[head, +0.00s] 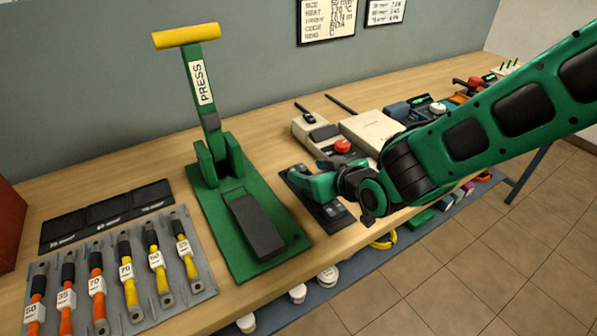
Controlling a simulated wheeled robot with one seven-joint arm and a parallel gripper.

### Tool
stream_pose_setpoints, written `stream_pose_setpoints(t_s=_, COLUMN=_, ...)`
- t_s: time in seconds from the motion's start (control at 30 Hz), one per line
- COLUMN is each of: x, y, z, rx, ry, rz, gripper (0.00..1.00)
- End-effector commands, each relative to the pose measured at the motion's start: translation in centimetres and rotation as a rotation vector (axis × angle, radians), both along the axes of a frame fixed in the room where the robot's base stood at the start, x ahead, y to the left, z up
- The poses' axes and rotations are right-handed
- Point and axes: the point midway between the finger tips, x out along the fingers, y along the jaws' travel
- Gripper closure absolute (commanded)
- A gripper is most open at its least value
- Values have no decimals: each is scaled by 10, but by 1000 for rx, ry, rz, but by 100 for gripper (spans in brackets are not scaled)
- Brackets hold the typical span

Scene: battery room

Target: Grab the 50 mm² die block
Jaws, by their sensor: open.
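A dark die rack (346,222) lies on the bench right of the green press, with several small dark blocks in it. Their markings are too small to read, so I cannot tell which is the 50 mm² die block. My gripper (297,178) is over the rack's far left part, reaching in from the right. It is open, and I see nothing held in it. The gripper and wrist hide part of the rack, and the gap between the fingers and the blocks cannot be judged.
The green press (222,210) with its tall yellow-topped lever stands close left. A grey tray (205,272) of tagged cables and a black three-part mat (108,215) lie further left. A beige device with a red button (342,146) stands behind my gripper. A lower shelf (330,287) holds spools.

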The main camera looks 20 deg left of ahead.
Motion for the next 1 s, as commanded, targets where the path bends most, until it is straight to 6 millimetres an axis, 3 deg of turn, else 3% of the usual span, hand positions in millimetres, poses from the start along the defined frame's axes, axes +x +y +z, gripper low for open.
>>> stream_pose_setpoints(t_s=0.3, x=20, y=25, z=-21, rx=-1, ry=2, rz=0, gripper=44)
stream_pose_setpoints(t_s=0.67, x=24, y=30, z=-23, rx=0, ry=1, rz=1, gripper=44)
stream_pose_setpoints(t_s=0.9, x=24, y=30, z=-23, rx=0, ry=1, rz=1, gripper=97)
stream_pose_setpoints(t_s=1.0, x=24, y=30, z=-23, rx=0, ry=0, rz=1, gripper=97)
